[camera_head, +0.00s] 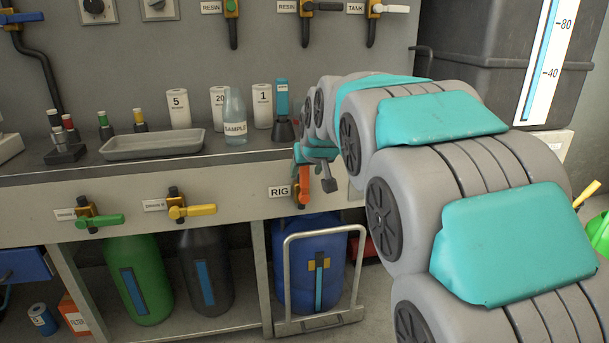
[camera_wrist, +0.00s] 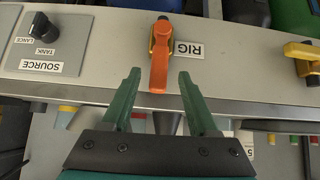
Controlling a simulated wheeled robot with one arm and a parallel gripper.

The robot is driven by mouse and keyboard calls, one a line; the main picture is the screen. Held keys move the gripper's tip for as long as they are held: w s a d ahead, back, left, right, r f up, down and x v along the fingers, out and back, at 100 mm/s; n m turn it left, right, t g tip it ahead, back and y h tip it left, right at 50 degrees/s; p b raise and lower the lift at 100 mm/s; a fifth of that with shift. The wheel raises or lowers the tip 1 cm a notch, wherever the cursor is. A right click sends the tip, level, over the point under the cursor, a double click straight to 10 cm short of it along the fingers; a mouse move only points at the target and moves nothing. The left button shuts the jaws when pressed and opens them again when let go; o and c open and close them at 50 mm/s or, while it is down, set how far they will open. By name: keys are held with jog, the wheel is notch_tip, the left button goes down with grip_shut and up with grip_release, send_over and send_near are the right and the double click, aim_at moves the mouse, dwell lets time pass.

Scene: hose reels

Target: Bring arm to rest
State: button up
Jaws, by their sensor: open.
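My arm (camera_head: 440,120), grey with teal pads, reaches from the lower right to the front panel of the bench. My gripper (camera_head: 315,170) is at the RIG valve; its far parts are small and partly hidden by the arm. In the wrist view my gripper (camera_wrist: 160,80) shows two green fingers spread apart with nothing between them but the view of the orange lever. The orange RIG valve lever (camera_head: 303,187) hangs down on the panel. In the wrist view the lever (camera_wrist: 158,75) lies just beyond and between the fingertips; I cannot tell contact.
The bench top holds a grey tray (camera_head: 152,144), a SAMPLE bottle (camera_head: 235,118) and several canisters. A blue drum (camera_head: 300,255) stands below behind a trolley frame (camera_head: 286,290). A SOURCE knob (camera_wrist: 40,28) is on the panel.

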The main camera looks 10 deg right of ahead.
jog(key=v, duration=0.3)
jog(key=shift+s+r, duration=0.1)
jog(key=s+d+f+g+p, duration=0.1)
jog(key=s+f+g, duration=0.2)
jog(key=s, duration=1.2)
jog(key=s+d+f+g+p, duration=0.1)
jog(key=s+f+g, duration=0.3)
jog(key=s+f, duration=0.4)
jog(key=s+d+f+m+g+p, duration=0.1)
jog(key=s+f, duration=0.5)
jog(key=s, duration=1.5)
jog(key=d+g, duration=0.1)
jog(key=g, duration=0.1)
jog(key=shift+s+d+g+h, duration=0.35)
jog(key=shift+d+g+h, duration=0.05)
